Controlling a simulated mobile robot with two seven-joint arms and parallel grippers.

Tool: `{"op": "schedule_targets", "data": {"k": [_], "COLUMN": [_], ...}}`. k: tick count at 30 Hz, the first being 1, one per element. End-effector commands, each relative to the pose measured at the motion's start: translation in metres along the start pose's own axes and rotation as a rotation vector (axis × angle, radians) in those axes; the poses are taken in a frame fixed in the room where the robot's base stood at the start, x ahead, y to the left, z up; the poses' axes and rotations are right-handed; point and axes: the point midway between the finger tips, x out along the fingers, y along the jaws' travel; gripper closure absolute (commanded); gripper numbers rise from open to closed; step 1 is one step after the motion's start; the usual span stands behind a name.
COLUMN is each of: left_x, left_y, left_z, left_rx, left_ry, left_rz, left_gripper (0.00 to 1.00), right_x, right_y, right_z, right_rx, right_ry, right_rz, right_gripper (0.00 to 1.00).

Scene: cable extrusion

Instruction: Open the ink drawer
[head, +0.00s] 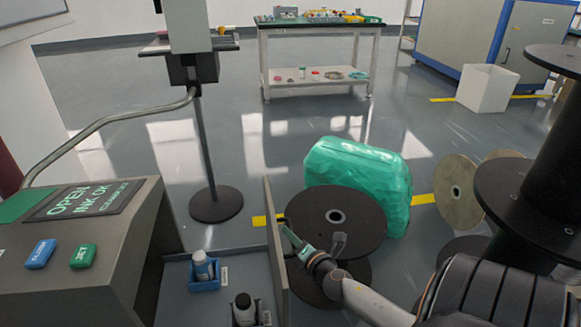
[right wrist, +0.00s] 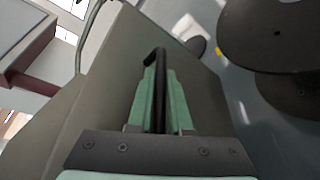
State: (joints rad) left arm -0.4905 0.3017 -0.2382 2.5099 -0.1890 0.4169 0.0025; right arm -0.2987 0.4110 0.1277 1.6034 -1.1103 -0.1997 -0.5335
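The ink drawer (head: 275,245) stands pulled out from the right side of the grey printer cabinet (head: 75,270), its inside showing from above. My right gripper (head: 291,238) is at the outer face of the drawer's front panel. In the right wrist view, its green fingers (right wrist: 160,85) lie on both sides of the black drawer handle (right wrist: 154,56) and look closed on it. The panel (right wrist: 105,85) fills the middle of that view. My left gripper is out of view.
Dark cable reels (head: 335,222) and a green wrapped bundle (head: 360,185) stand close right of the drawer. A stand with a round base (head: 216,204) is behind it. The cabinet top has a display reading "OPEN INK OK" (head: 85,200) and blue and green buttons.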

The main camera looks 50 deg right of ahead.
Motion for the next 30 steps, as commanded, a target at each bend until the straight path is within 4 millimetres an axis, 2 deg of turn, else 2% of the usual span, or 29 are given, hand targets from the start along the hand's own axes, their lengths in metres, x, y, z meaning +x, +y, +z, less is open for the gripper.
{"op": "schedule_targets", "data": {"k": [1, 8, 17, 23, 30], "left_x": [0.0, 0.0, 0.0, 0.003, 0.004], "left_y": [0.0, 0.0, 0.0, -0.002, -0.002], "left_z": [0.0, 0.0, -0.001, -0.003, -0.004], "left_rx": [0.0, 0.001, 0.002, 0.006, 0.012], "left_ry": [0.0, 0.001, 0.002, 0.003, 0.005], "left_rz": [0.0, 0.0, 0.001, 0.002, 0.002], "left_gripper": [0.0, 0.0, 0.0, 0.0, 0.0], "right_x": [0.0, 0.0, -0.003, -0.027, -0.076], "right_y": [0.0, 0.0, 0.0, 0.0, -0.001], "right_z": [-0.001, -0.001, -0.001, 0.0, -0.001], "right_rx": [0.0, 0.0, 0.0, 0.0, 0.002], "right_ry": [0.003, 0.001, 0.001, 0.001, 0.001], "right_rz": [0.0, 0.0, 0.0, -0.003, -0.004], "right_gripper": [0.77, 0.53, 0.53, 0.53, 0.53]}}
